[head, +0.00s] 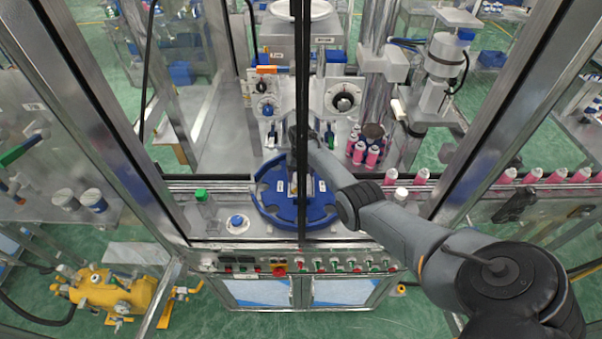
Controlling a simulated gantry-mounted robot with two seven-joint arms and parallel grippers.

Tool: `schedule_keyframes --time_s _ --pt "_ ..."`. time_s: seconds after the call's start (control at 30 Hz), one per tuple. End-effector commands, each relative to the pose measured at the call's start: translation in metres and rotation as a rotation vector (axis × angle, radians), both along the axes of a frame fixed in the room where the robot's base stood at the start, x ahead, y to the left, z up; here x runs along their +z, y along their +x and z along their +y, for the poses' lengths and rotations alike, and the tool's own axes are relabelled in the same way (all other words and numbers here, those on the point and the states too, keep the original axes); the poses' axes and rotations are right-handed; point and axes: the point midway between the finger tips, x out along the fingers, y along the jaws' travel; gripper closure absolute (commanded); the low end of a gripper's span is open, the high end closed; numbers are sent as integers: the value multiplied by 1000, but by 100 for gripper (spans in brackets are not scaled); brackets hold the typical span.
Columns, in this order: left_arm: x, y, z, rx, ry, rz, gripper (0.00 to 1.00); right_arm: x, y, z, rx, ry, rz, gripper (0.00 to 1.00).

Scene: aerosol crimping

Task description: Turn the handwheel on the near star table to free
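The near star table is a round blue disc (268,204) on the machine deck, with pale labels on top. My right arm reaches in from the right, and my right gripper (297,170) is over the middle of this disc. A dark upright frame post crosses in front of the gripper, so its fingers are hard to see. I cannot tell whether they are open or shut, or whether they touch anything. No handwheel is clearly visible; the middle of the disc is hidden by the gripper and post. My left gripper is not in view.
Metal frame posts (303,60) stand around the deck. Several pink cans (372,155) stand right of the disc, and more line the conveyor (530,190). A green-capped bottle (202,203) and blue knob (237,220) are at left. A button panel (330,263) runs along the front.

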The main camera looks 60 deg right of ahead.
Motion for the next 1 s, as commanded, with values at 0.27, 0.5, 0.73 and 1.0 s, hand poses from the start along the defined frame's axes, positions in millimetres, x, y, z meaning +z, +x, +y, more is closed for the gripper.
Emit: schedule_keyframes --time_s 0.27,0.5,0.73,1.0 --pt "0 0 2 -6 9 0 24 0 1 0 26 -1 -2 52" --pt "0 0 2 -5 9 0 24 0 1 0 27 -1 -2 52" --pt "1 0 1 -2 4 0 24 0 0 0 25 -1 -1 0" --pt "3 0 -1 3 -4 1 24 5 1 0 24 -1 -2 0"
